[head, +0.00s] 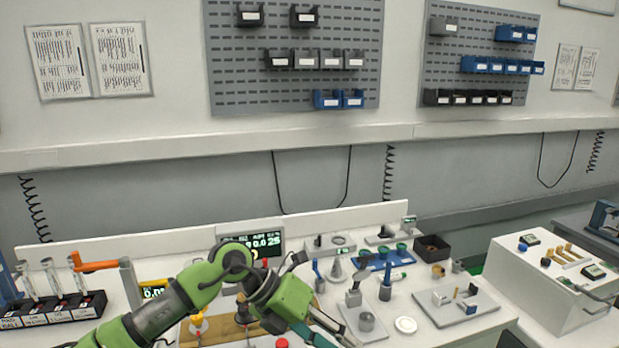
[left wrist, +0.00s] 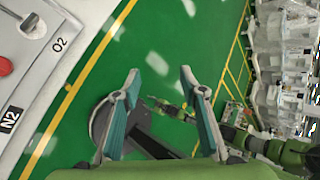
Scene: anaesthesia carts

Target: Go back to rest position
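My left arm comes in from the left in the head view, above the workbench. My left gripper (head: 328,335) is at the bottom edge there, pointing down and right, with its tips partly cut off. In the left wrist view the left gripper (left wrist: 159,76) has its two teal-padded fingers spread apart with nothing between them. Green floor shows beyond the fingers.
The workbench (head: 455,335) holds a rack of tubes (head: 50,310), a lit display (head: 262,241), a grey tray (head: 470,308) and several small tools. A white console (head: 535,285) stands right. A panel marked N2 and O2 (left wrist: 35,85) is close left of the left gripper.

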